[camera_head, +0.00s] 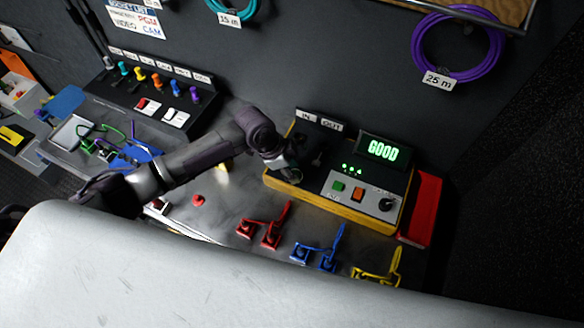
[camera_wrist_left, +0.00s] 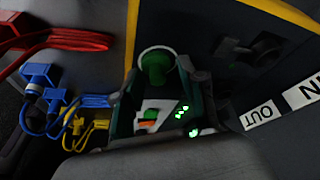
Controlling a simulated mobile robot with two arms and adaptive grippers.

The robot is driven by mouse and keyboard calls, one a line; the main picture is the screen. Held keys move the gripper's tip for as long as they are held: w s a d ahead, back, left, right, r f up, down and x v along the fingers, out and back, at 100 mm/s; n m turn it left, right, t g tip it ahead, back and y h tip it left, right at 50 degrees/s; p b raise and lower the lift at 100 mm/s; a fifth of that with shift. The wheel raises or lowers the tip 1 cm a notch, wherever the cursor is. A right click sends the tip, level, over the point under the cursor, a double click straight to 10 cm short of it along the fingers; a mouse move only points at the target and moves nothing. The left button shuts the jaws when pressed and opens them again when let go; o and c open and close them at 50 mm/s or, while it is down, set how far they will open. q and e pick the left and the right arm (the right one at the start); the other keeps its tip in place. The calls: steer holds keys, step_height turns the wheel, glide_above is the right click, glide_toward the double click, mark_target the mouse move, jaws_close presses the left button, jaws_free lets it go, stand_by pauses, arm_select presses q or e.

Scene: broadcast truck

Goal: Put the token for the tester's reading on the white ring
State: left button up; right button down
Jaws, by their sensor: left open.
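The tester (camera_head: 345,185) in its yellow-edged case shows GOOD in green on its display (camera_head: 384,150). In the left wrist view, a green knobbed token (camera_wrist_left: 156,66) stands inside or on a pale white ring (camera_wrist_left: 152,49) at the tester's near end. My left gripper (camera_head: 288,170) is open over that end of the tester. In the wrist view its dark fingers (camera_wrist_left: 160,95) lie around and below the token. Whether a finger touches the token cannot be told. In the head view the gripper mostly hides token and ring. My right gripper is not in view.
A black rack (camera_head: 150,92) of several coloured pegs stands at the back left. Red (camera_head: 268,230), blue (camera_head: 322,252) and yellow (camera_head: 382,272) cable pieces lie in front of the tester. A red box (camera_head: 424,208) adjoins its right end. A small red object (camera_head: 198,200) lies near my forearm.

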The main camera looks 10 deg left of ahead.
arm_select(q)
steer(key=b+v, duration=0.1)
steer(key=v, duration=1.1)
steer(key=shift+b, duration=0.4)
steer(key=shift+r, duration=0.1)
